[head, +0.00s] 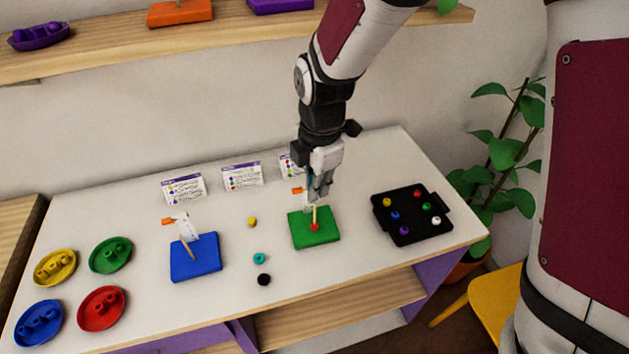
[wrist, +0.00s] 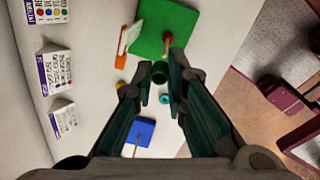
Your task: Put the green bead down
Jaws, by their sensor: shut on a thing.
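My gripper (head: 319,192) is above the back part of the green board (head: 300,238). In the wrist view my gripper (wrist: 160,96) is shut on a green bead (wrist: 160,73), held at the fingertips. The held bead cannot be made out in the head view. The green board (wrist: 180,18) carries an upright peg with a red bead (head: 314,227) low on it. The red bead also shows in the wrist view (wrist: 167,40). Another green bead (head: 426,206) lies in the black tray (head: 408,238) at the right.
A blue board (head: 196,262) with a peg stands to the left. Loose yellow (head: 252,222), teal (head: 259,258) and black (head: 264,279) beads lie between the boards. Several coloured dishes, including a red one (head: 102,325), are far left. Cards (head: 242,175) stand at the back.

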